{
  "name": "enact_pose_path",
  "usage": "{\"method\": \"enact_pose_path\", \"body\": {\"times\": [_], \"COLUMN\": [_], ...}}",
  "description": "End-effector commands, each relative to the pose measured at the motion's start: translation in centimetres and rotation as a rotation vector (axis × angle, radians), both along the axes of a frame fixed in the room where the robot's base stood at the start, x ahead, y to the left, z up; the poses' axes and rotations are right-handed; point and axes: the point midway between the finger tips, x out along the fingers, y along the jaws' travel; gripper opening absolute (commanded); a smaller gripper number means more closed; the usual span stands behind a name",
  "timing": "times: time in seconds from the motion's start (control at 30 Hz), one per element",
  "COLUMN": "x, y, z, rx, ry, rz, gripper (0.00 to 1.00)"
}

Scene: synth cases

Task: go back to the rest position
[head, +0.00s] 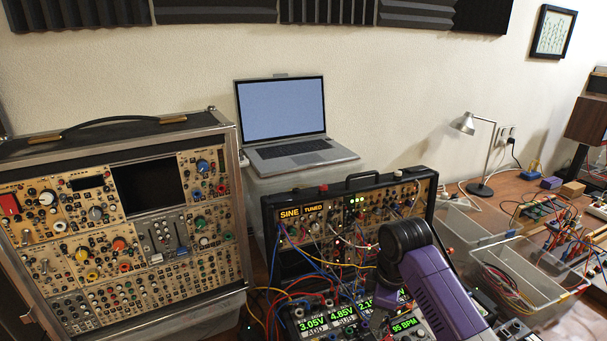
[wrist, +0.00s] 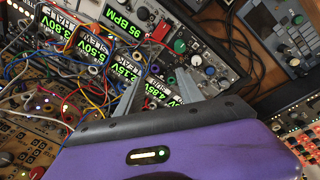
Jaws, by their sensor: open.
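My gripper (wrist: 158,86) shows in the wrist view as two grey fingers standing apart, with nothing seen between them. It is over a cluttered panel of patch cables and small green-lit displays (wrist: 124,69). In the head view my purple arm (head: 442,290) with its black joint reaches in at the lower middle, in front of the "SINE TUMED" synth case (head: 303,212). The fingertips are hard to make out there, low among the displays (head: 342,313). I cannot tell how far they are from the panel.
A large synth case (head: 118,150) stands at left. An open laptop (head: 290,125) sits behind. A clear bin (head: 530,275) with cables is at right, near a desk lamp (head: 478,150). Loose patch cables (head: 285,268) hang around the middle case.

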Motion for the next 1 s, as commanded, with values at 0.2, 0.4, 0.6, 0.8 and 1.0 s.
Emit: {"method": "enact_pose_path", "body": {"times": [0.2, 0.4, 0.6, 0.8, 1.0], "x": [5.9, 6.4, 3.2, -2.2, -9.0], "y": [3.1, 7.0, 9.0, 8.8, 7.2], "z": [3.7, 4.7, 5.2, 5.5, 5.7], "rx": [0.16, 0.403, 0.643, 0.827, 0.953], "ry": [-0.352, -0.604, -0.788, -0.925, -1.035], "rz": [-0.153, -0.311, -0.482, -0.639, -0.772], "gripper": [0.45, 0.45, 0.45, 0.45, 0.45]}}
